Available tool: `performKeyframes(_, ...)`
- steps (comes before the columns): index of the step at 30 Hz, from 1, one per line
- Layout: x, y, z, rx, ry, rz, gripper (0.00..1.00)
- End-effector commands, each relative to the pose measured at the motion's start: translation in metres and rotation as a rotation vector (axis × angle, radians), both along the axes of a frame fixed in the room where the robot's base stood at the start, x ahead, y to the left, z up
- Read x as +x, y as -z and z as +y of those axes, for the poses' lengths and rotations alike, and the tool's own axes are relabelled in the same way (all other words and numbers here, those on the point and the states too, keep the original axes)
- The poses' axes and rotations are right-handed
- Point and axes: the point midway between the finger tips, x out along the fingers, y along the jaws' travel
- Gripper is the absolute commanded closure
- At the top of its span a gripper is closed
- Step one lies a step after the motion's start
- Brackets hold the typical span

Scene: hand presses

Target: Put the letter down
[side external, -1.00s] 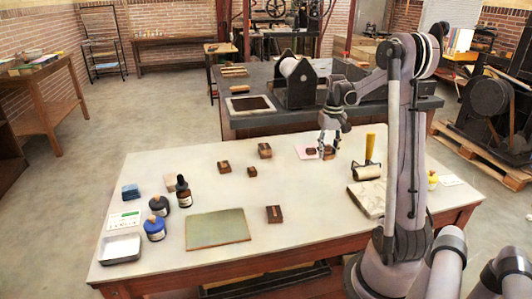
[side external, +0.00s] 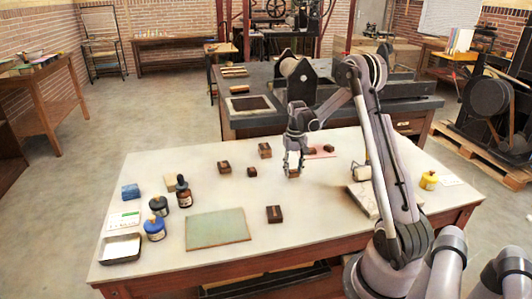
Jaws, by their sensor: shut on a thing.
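My gripper (side external: 295,163) is shut on a small brown letter block (side external: 293,174), left of the pink sheet (side external: 323,154). The letter is at or just above the pale tabletop; I cannot tell if it touches. Its upper part is partly hidden by the fingers. Dark blocks lie on the pink sheet, one of them at its right side (side external: 328,149). Other brown letter blocks stand apart on the table: one at the back (side external: 265,151), a small one (side external: 252,172), one to the left (side external: 224,167) and one near the front (side external: 274,214).
A roller (side external: 360,173) and pale slab (side external: 364,197) are at right, partly behind my arm. The table between mat and blocks is clear.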

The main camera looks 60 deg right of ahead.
Motion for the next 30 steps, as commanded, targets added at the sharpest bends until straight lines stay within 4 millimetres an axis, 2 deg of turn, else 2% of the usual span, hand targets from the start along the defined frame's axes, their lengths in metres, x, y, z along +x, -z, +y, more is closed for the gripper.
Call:
performKeyframes(4, 0.0, 0.013, 0.0, 0.0, 0.0, 0.0, 0.8)
performKeyframes(16, 0.0, 0.017, 0.0, 0.0, 0.0, 0.0, 0.8)
performKeyframes(17, 0.0, 0.016, 0.0, 0.0, 0.0, 0.0, 0.55)
performKeyframes(18, 0.0, 0.016, 0.0, 0.0, 0.0, 0.0, 0.43)
performKeyframes(19, 0.0, 0.016, 0.0, 0.0, 0.0, 0.0, 0.41)
performKeyframes(30, -0.001, 0.012, 0.0, 0.0, 0.0, 0.0, 0.41)
